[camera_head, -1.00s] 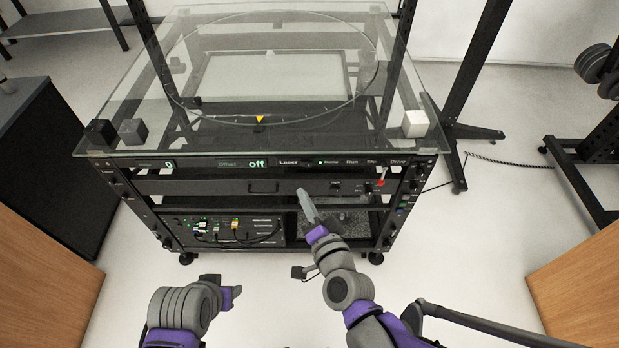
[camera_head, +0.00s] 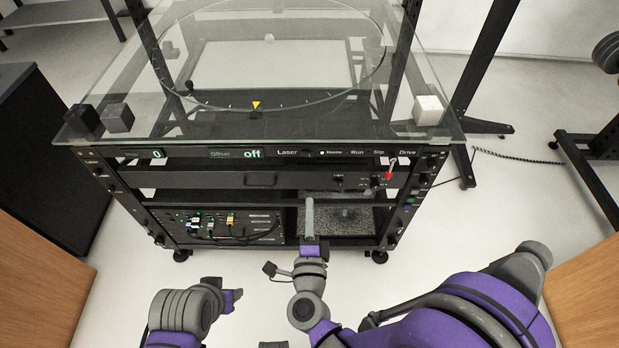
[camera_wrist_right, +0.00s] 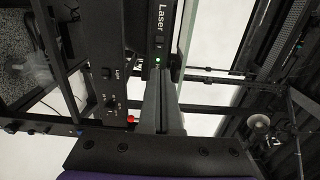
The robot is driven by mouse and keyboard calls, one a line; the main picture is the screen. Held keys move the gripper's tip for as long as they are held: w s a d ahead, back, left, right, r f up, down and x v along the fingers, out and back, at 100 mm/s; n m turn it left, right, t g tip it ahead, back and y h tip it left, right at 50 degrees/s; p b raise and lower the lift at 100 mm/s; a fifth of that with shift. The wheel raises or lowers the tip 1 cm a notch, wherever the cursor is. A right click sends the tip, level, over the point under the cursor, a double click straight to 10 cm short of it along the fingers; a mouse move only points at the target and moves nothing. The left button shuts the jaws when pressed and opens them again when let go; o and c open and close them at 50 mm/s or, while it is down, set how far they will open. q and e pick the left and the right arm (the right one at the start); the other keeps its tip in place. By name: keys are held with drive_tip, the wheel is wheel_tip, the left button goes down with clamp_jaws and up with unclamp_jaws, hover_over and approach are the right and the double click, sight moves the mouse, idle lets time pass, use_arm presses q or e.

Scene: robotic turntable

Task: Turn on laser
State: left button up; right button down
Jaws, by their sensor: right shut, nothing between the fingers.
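The Laser label (camera_head: 287,152) and a small dark switch (camera_head: 306,153) beside it are on the front strip under the glass top. In the right wrist view the label (camera_wrist_right: 162,18) runs sideways, with the switch (camera_wrist_right: 159,41) and a lit green light (camera_wrist_right: 157,60) beyond the fingers. My right gripper (camera_head: 309,202) is shut and empty, in front of the rack and below the strip in the head view. Its fingers (camera_wrist_right: 160,82) point at the panel in the wrist view; a gap to the switch is hard to judge.
The rack's glass top (camera_head: 190,60) overhangs the strip and carries dark cubes (camera_head: 118,117) and a white cube (camera_head: 429,110). A red-tipped switch (camera_head: 390,168) is on the panel below, at right. Wooden surfaces stand at both lower sides.

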sight(310, 155)
drive_tip(key=w, duration=1.3)
drive_tip(key=shift+w, duration=0.35)
